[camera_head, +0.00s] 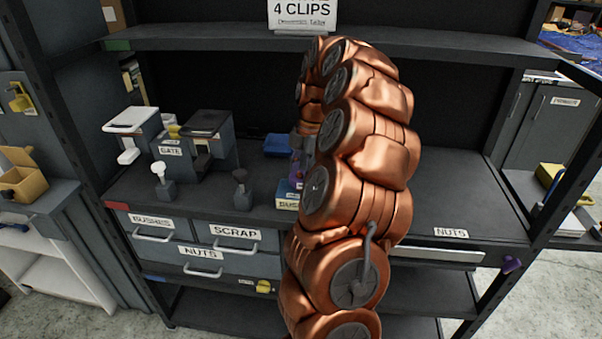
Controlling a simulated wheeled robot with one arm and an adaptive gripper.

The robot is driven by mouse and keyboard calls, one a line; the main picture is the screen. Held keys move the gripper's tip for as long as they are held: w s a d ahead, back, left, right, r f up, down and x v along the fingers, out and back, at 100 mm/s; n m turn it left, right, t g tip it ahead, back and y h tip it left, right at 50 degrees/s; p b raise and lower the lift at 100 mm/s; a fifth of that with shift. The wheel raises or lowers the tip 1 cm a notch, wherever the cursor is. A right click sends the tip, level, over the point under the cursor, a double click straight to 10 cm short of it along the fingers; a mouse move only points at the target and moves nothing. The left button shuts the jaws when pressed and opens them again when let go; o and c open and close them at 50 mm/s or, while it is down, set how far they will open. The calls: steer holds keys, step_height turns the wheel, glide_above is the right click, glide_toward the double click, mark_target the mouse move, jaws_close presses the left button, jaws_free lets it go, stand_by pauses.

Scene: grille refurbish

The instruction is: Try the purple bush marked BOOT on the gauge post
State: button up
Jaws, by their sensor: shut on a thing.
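My gripper (298,150) is mostly hidden behind my copper arm; only a grey sliver of it shows at the arm's left side, over the shelf. It is shut on a small purple thing (296,168), which looks like the purple bush; its BOOT mark cannot be read. Just below it is a pale and blue block with a label starting "BUS" (287,202), partly hidden by my arm. Whether the bush touches anything is hidden. A short post with a white top (160,180) and a dark short post (240,188) stand to the left; I cannot tell which is the gauge post.
Grey fixtures, one labelled GATE (171,151), stand at the shelf's left. A blue block (277,145) lies behind. Drawers marked BUSHES (151,222), SCRAP (235,234) and NUTS (200,253) are below. The shelf's right (460,195) is clear. A purple piece (511,264) is at the right upright.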

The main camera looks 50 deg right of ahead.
steer(key=shift+f, duration=0.15)
steer(key=o, duration=1.7)
steer(key=shift+o, duration=0.2)
steer(key=shift+p+v, duration=1.4)
steer(key=shift+v, duration=2.15)
steer(key=a+p+v, duration=0.1)
steer(key=p+v, duration=0.2)
steer(key=v, duration=0.4)
steer(key=shift+p, duration=0.4)
